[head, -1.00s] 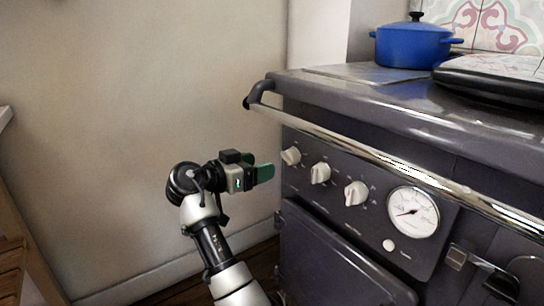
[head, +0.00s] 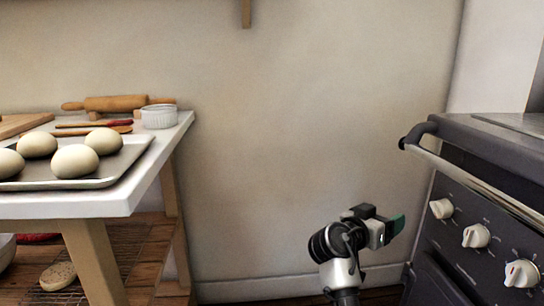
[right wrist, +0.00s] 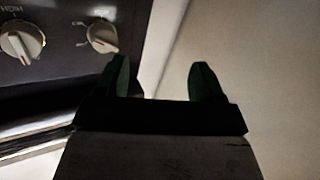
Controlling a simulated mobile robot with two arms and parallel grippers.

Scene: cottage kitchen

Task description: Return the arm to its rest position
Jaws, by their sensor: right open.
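My right gripper (head: 394,229) is at the lower right of the head view, in front of the bare wall and just left of the stove's front. Its green fingers point right, toward the stove. In the right wrist view the two fingers (right wrist: 161,82) stand well apart with nothing between them, so it is open and empty. My left gripper is not in view.
The dark stove (head: 455,230) has a metal rail (head: 480,190) and white knobs (head: 476,236) close to my right gripper. At the left, a white-topped table (head: 90,204) holds a tray (head: 112,178) of dough balls. Bare wall lies between.

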